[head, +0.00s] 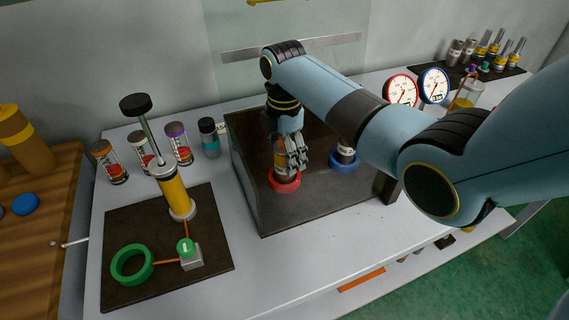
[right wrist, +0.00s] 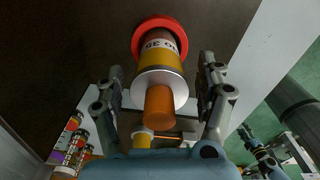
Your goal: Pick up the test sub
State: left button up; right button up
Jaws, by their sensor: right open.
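A yellow sub (right wrist: 162,58) with a printed label, a white collar and an orange end stands in a red ring vise (right wrist: 157,22). In the head view, the red vise (head: 284,181) is on the dark raised block, and the sub's yellow side (head: 279,160) is partly hidden by my fingers. My right gripper (head: 292,152) is at this sub. In the right wrist view, its open fingers (right wrist: 160,72) lie on either side of the sub, with gaps visible. A second piece (head: 346,154) with a white label stands in the blue vise (head: 344,166). My left gripper is out of view.
A yellow hand pump (head: 173,192) with a black knob, a green ring (head: 132,265) and a small green-topped block (head: 188,253) are on a dark mat at left. Several canisters (head: 178,144) stand behind. Red (head: 401,90) and blue (head: 434,85) gauges stand at right.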

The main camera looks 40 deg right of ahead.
jog(key=shift+f, duration=0.95)
grip_shut()
